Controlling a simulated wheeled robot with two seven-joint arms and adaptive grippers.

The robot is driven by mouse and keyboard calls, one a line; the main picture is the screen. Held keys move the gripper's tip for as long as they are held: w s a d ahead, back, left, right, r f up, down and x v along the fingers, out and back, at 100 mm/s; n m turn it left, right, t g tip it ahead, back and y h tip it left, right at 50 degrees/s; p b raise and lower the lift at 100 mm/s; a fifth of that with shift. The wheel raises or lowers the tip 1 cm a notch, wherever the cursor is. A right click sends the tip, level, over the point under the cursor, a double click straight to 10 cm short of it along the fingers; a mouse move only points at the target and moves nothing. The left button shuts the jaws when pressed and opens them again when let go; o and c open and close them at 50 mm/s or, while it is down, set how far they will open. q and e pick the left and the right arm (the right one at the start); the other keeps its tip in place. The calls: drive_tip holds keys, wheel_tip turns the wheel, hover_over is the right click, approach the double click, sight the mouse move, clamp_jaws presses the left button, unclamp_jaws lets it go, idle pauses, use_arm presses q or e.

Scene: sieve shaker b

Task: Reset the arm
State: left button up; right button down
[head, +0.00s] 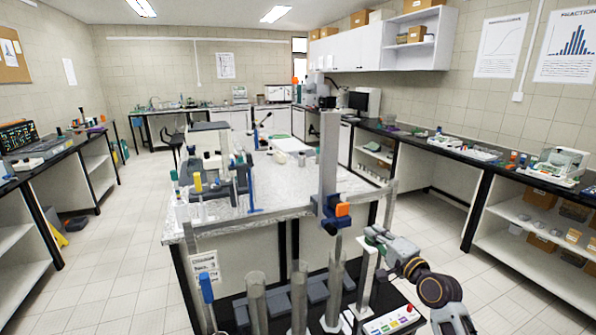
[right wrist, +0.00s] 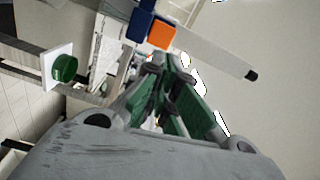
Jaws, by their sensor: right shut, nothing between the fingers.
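My right arm comes in from the lower right in the head view. Its gripper (head: 378,238) is in the air to the right of the shaker's post, shut and empty. In the right wrist view the green-padded fingers (right wrist: 170,68) meet at their tips. The tall grey post (head: 328,150) carries a blue clamp (head: 327,214) with an orange block (head: 342,210). The orange block (right wrist: 161,36) shows just beyond my fingertips in the right wrist view; whether they touch is unclear. My left gripper is not in view.
Grey upright tubes (head: 298,295) and a control panel with coloured buttons (head: 392,322) stand below. A green round knob on a white plate (right wrist: 65,68) shows at left in the wrist view. A bench (head: 285,190) with tools stands behind; open floor (head: 425,225) lies to the right.

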drive_tip(key=w+d+f+n+g+h, duration=0.1)
drive_tip(key=d+f+n+h, duration=0.15)
drive_tip(key=f, duration=0.55)
drive_tip(key=w+d+f+n+g+h, duration=0.1)
drive_tip(key=w+d+f+n, duration=0.15)
drive_tip(key=f, duration=0.65)
drive_tip(key=d+f+n+g+h, duration=0.1)
drive_tip(key=d+f+n+h, duration=0.2)
drive_tip(key=f, duration=0.5)
drive_tip(key=s+f+n+g, duration=0.2)
drive_tip(key=s+f, duration=0.3)
drive_tip(key=f, duration=0.7)
drive_tip(key=s+f+n+g, duration=0.2)
drive_tip(key=s+f, duration=0.3)
drive_tip(key=f, duration=0.8)
drive_tip(key=s+a+f+n+g, duration=0.15)
drive_tip(key=s+f+g, duration=0.35)
drive_tip(key=s+f, duration=1.65)
drive_tip(key=s+a+f+g, duration=0.1)
drive_tip(key=s+f, duration=0.1)
drive_tip(key=s, duration=0.8)
drive_tip(key=s+a+f+n+g, duration=0.1)
drive_tip(key=s+a+f, duration=0.1)
drive_tip(key=s, duration=0.9)
drive_tip(key=s+a+f+g, duration=0.1)
drive_tip(key=s+f+g, duration=0.1)
drive_tip(key=s, duration=0.8)
drive_tip(key=shift+s+a+f, duration=0.25)
drive_tip(key=shift+s+f, duration=0.1)
drive_tip(key=shift+f, duration=0.1)
